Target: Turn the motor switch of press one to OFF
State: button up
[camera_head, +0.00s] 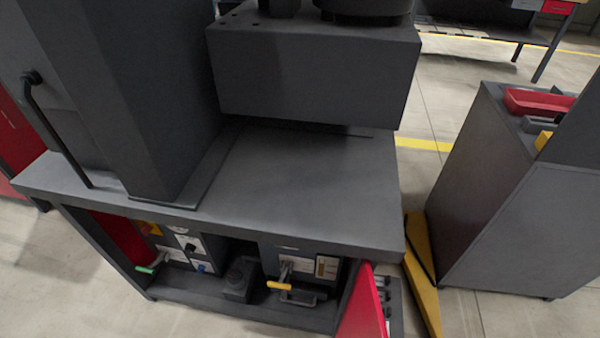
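A dark grey press (290,190) fills the middle of the head view, with a heavy block above its worktop. Under the worktop is an open compartment with small controls. On its left side, a white plate with a small black knob (191,246) shows, which may be the motor switch; its setting is too small to read. A green-handled lever (150,267) and a blue control (203,267) are below it. A yellow-handled lever (279,286) is on a panel further right. Which machine is press one cannot be told. My gripper is not in view.
A red door (363,306) stands open at the compartment's right end. A yellow bar (422,272) leans between the press and a dark cabinet (508,200), which carries a red tray (538,101). Bare floor (60,270) lies at the front left.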

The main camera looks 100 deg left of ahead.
aim_at(145, 228)
jog(key=u, duration=2.05)
jog(key=k+u, duration=0.2)
jog(key=u, duration=1.15)
jog(key=i+j+u, duration=0.3)
jog(key=j, duration=0.15)
jog(key=i+j+u, duration=0.25)
jog(key=j, duration=0.15)
